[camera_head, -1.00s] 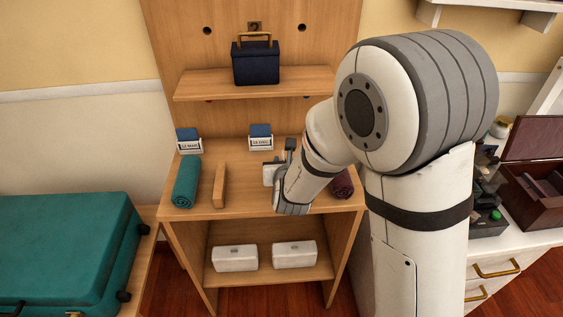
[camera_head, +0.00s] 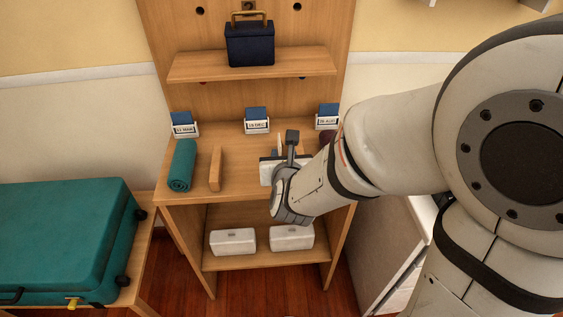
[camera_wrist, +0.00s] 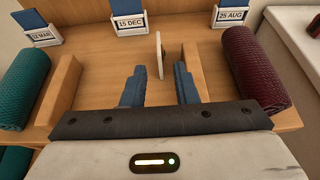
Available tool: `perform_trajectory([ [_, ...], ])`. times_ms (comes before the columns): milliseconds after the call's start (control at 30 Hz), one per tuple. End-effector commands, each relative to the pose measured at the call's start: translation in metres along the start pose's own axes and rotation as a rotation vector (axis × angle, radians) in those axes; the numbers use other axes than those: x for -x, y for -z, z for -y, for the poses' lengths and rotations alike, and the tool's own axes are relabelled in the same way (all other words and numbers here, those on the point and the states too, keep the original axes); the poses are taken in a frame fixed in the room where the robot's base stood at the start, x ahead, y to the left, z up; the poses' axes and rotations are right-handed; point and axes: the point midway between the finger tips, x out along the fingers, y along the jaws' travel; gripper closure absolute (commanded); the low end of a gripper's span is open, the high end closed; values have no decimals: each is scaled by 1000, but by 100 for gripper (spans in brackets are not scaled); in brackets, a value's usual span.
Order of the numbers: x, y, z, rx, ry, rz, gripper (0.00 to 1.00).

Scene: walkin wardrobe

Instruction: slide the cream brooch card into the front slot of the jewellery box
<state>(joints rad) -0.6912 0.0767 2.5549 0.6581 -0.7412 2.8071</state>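The pale cream card (camera_wrist: 158,55) stands upright, almost edge-on, on the wooden desk in the wrist view. It is between and slightly beyond my two blue-grey fingers, with a visible gap on each side. My gripper (camera_wrist: 160,74) is open, low over the desk. The jewellery box is not in view now.
Wooden blocks (camera_wrist: 64,88) (camera_wrist: 192,70) flank the gripper. A teal roll (camera_head: 182,166) and a maroon roll (camera_wrist: 252,68) lie farther out. A teal suitcase (camera_head: 65,235) is at left.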

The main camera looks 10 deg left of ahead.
Motion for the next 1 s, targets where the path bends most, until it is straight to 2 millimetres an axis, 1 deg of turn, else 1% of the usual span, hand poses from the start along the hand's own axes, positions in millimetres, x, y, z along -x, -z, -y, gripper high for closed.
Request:
perform_trajectory([
  [33,1,6,0,-2,0,5,73],
  [400,20,4,0,-3,-4,-1,73],
  [633,23,3,-1,-1,-7,-4,73],
  [733,23,3,1,39,-14,-13,73],
  [767,23,3,2,68,-21,-21,73],
  [867,22,5,8,244,-60,-59,73],
  [967,24,10,19,515,-130,-113,73],
  [1000,26,14,24,638,-164,-135,73],
])
